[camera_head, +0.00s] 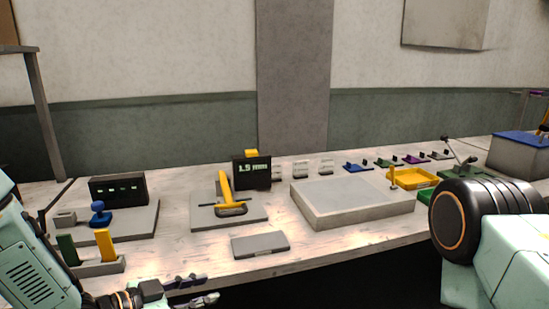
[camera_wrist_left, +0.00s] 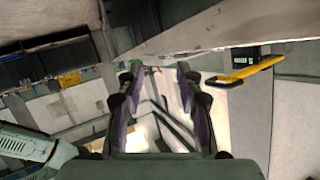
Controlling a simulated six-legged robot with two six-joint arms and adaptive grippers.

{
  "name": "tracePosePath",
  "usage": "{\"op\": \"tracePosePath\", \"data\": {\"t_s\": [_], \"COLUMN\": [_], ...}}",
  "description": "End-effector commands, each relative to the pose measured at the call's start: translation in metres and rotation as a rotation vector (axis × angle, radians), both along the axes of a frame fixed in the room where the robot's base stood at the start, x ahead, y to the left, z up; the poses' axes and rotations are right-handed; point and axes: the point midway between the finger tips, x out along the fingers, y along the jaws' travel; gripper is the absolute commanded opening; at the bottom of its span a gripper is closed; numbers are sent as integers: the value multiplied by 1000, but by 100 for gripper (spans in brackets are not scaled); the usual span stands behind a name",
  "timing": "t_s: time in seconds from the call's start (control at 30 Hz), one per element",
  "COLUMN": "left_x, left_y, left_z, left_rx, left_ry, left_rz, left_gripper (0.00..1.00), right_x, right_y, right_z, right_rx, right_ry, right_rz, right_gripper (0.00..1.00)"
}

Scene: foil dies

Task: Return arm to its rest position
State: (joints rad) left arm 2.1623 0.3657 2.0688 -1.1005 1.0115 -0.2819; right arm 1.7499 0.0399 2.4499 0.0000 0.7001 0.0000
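My left gripper (camera_head: 207,290) is low at the front edge of the workbench (camera_head: 330,240) in the head view, its two fingers apart with nothing between them. The left wrist view also shows this gripper (camera_wrist_left: 160,85) with its fingers spread and empty. My right arm (camera_head: 490,240) comes in at the right of the head view; its gripper is out of the picture. A flat grey plate (camera_head: 260,244) lies on the bench beyond the left gripper, apart from it.
A yellow-handled tool (camera_head: 226,190) stands on a grey base beside a display (camera_head: 252,172) reading 1.5 mm. A large grey slab (camera_head: 350,200) is right of it. A blue-knobbed device (camera_head: 98,212) is at left. A yellow tray (camera_head: 412,178) and several small colored dies (camera_head: 357,167) are behind.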

Motion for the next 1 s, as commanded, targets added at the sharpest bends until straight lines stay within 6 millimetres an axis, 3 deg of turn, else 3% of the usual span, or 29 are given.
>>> {"op": "tracePosePath", "data": {"t_s": [0.03,0.2,0.37,0.5,0.6,0.7,0.83,1.0], "left_x": [-15,-71,-145,-220,-269,-305,-329,-333], "left_y": [0,9,26,45,58,69,76,78], "left_z": [-34,-123,-194,-239,-257,-265,-267,-267], "left_rx": [2,28,91,171,233,282,319,325], "left_ry": [105,430,726,959,1088,1174,1226,1236], "left_rz": [53,255,461,650,770,862,929,944], "left_gripper": [36,36,36,36,36,36,36,36], "right_x": [0,0,0,0,0,0,0,0], "right_y": [0,0,0,0,0,0,0,0], "right_z": [-8,-21,-33,-44,-50,-53,-55,-55], "right_rx": [0,0,0,0,0,0,0,0], "right_ry": [0,0,0,0,0,0,0,0], "right_rz": [0,0,0,0,0,0,0,0], "right_gripper": [40,40,40,40,40,40,40,40]}}
